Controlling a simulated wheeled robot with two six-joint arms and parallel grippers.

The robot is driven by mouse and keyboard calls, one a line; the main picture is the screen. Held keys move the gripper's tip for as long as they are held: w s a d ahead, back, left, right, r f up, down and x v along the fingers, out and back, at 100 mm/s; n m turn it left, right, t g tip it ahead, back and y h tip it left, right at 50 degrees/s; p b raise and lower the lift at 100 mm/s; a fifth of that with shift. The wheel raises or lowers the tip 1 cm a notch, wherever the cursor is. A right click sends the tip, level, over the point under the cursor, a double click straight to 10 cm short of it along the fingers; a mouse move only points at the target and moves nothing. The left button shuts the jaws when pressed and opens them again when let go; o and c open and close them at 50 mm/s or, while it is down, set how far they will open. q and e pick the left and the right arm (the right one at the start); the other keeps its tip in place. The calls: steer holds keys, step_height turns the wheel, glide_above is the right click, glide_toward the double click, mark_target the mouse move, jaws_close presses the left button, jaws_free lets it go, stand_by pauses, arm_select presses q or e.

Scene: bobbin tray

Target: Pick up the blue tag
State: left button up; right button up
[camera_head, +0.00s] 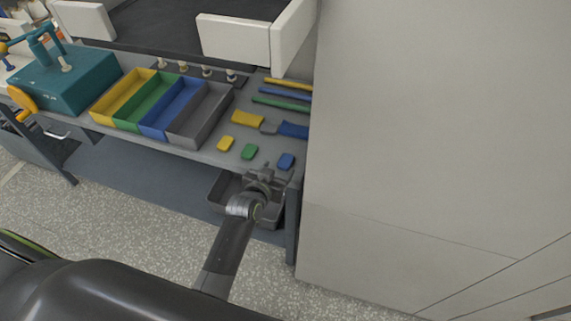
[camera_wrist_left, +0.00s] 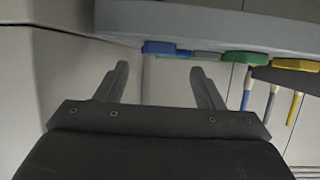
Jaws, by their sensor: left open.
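The blue tag (camera_head: 286,161) lies flat near the front right corner of the grey bench in the head view. In the left wrist view, which looks upside down, the blue tag (camera_wrist_left: 160,48) shows at the bench edge, beyond the space between the fingers. My left gripper (camera_head: 262,172) is at the bench's front edge, just left of and nearer than the blue tag, and apart from it. Its two fingers (camera_wrist_left: 160,85) are spread and empty. My right gripper is not in view.
A green tag (camera_head: 249,152) and a yellow tag (camera_head: 226,143) lie left of the blue one. Behind are a yellow piece (camera_head: 247,118), a larger blue piece (camera_head: 293,130) and several rods (camera_head: 282,103). A four-colour tray (camera_head: 205,118) stands left. A tall grey cabinet (camera_head: 420,130) borders the right.

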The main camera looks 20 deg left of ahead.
mark_target(284, 163)
arm_select(q)
steer(key=b+x, duration=0.2)
steer(key=x, duration=0.1)
steer(key=shift+f+b, duration=0.35)
steer(key=shift+f, duration=0.05)
steer(key=shift+w+d+f+b, duration=0.1)
steer(key=shift+w+b, duration=0.35)
steer(key=shift+w, duration=0.15)
steer(key=c, duration=1.1)
steer(key=shift+o, duration=0.2)
